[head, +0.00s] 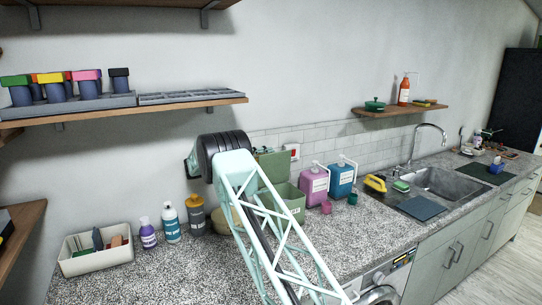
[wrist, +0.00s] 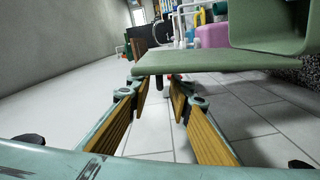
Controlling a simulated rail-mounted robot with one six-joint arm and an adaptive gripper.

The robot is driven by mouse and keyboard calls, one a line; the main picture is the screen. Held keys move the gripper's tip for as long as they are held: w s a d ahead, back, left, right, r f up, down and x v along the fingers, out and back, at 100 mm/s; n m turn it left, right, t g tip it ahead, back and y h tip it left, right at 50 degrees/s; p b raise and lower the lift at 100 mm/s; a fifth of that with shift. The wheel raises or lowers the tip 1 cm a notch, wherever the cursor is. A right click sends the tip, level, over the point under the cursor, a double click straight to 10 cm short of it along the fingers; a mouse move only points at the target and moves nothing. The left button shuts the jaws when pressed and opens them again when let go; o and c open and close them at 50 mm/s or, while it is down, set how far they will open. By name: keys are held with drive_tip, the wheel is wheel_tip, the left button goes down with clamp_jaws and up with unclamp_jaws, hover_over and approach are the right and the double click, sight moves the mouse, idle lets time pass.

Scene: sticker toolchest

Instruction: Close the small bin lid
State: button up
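The small green bin (head: 291,204) stands on the counter in the head view, partly hidden behind my arm. Its lid (head: 274,160) is open and stands upright at the back of the bin. In the wrist view a flat green panel (wrist: 200,61) and a larger green part (wrist: 270,32) of the bin fill the upper right; I cannot tell which is the lid. My gripper (wrist: 159,92) is open and empty, its yellow-padded fingers apart, with the panel just beyond the fingertips. Whether they touch is unclear. In the head view the fingers are hidden behind my arm.
A pink bottle (head: 314,186) and a blue bottle (head: 341,180) with pumps stand right of the bin. A grey bottle (head: 195,215), other bottles and a pale tray (head: 97,262) stand to the left. A shelf (head: 185,106) overhangs the left side.

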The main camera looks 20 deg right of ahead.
drive_tip(key=shift+d, duration=1)
drive_tip(key=shift+c, duration=0.5)
clamp_jaws()
